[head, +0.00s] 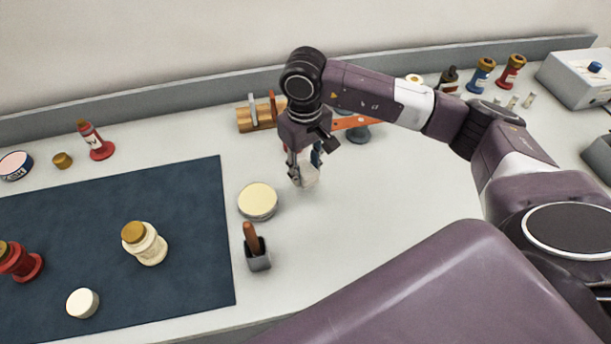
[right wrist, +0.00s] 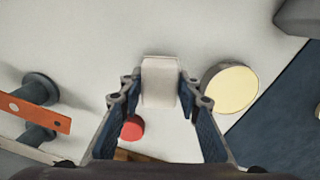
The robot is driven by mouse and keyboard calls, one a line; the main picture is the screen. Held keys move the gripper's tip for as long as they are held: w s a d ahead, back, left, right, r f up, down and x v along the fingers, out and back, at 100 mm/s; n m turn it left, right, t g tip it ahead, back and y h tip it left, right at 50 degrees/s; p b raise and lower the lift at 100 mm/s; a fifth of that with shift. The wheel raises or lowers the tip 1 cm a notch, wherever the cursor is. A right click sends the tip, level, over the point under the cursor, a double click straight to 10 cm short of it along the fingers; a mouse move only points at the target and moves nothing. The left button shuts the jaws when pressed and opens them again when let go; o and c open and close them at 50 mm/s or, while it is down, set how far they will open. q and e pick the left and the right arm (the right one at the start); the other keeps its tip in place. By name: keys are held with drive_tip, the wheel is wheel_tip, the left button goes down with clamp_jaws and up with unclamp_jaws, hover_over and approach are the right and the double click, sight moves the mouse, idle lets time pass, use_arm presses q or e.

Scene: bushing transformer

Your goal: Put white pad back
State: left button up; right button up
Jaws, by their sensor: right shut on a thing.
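The white pad (right wrist: 160,84) is a small pale block between the two fingers of my right gripper (right wrist: 158,90) in the right wrist view. Both fingers press on its sides. In the head view my right gripper (head: 305,163) points down over the light table, with the pad (head: 306,178) showing at its fingertips. I cannot tell whether the pad touches the table. My left gripper is not in view.
A round cream-topped tin (head: 257,203) stands left of the gripper, near the dark mat (head: 190,210). A grey holder (head: 258,260) with a brown handle is nearer. A wooden rack (head: 245,120) and an orange bar (head: 352,122) lie behind. Table right of the gripper is clear.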

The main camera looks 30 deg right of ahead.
sight(305, 178)
wheel_tip(305, 178, down, 4)
drive_tip(key=shift+s+r+p, duration=0.1)
drive_tip(key=shift+r+p, duration=0.1)
drive_tip(key=shift+p, duration=0.35)
drive_tip(key=shift+f, duration=0.25)
drive_tip(key=o, duration=1.1)
drive_tip(key=shift+r, duration=0.1)
drive_tip(key=shift+r, duration=0.1)
drive_tip(key=shift+r+b, duration=0.25)
drive_tip(key=shift+b, duration=0.05)
wheel_tip(305, 178, up, 12)
drive_tip(key=b, duration=0.3)
drive_tip(key=shift+a+f+b, duration=0.1)
drive_tip(key=shift+f+b, duration=0.15)
drive_tip(key=shift+b, duration=0.15)
